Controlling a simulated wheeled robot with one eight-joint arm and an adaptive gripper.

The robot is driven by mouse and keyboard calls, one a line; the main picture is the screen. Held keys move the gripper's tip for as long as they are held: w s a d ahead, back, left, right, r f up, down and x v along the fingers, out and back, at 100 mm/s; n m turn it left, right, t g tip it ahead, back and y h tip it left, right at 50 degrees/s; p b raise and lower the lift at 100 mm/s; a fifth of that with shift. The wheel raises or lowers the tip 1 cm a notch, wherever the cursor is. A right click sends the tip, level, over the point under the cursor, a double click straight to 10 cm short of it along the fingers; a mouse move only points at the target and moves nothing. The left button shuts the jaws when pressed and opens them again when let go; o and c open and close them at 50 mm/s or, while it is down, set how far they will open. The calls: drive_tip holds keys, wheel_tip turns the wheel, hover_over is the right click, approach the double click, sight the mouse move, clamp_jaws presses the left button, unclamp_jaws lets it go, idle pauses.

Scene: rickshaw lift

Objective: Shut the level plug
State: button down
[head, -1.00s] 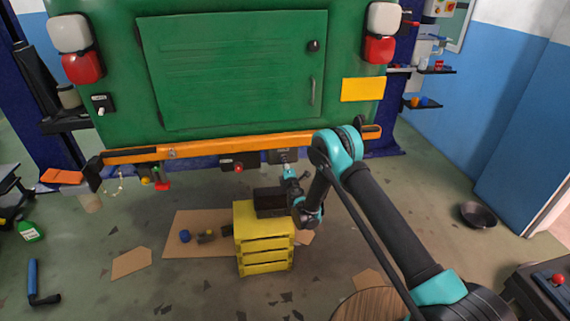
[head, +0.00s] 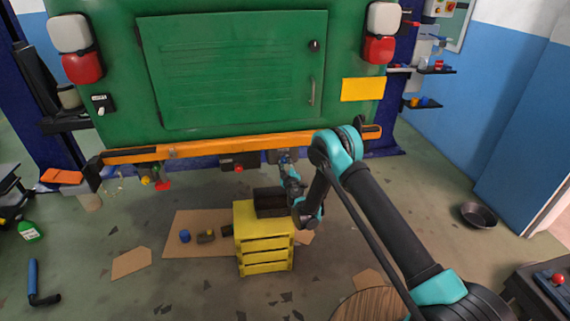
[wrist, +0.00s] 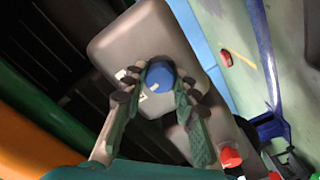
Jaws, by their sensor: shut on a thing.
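The blue level plug (wrist: 160,73) sits in the face of a grey housing (wrist: 125,45) in the wrist view. My gripper (wrist: 162,84) is shut on the plug, with one finger on each side of it. A small pale mark shows on the plug and another on the housing to its left. In the head view my gripper (head: 285,160) reaches up to the grey housing (head: 277,156) under the orange bumper; the plug is too small there to tell its angle.
A red plug (wrist: 230,157) is on the grey part at the lower right of the wrist view. A yellow crate (head: 263,240) with a dark box on top (head: 270,202) stands below my gripper. The orange bumper (head: 220,148) runs just above. Cardboard (head: 190,220) lies left.

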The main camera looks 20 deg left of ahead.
drive_tip(key=shift+f+m, duration=0.1)
drive_tip(key=shift+m, duration=0.9)
drive_tip(key=c, duration=1.2)
unclamp_jaws()
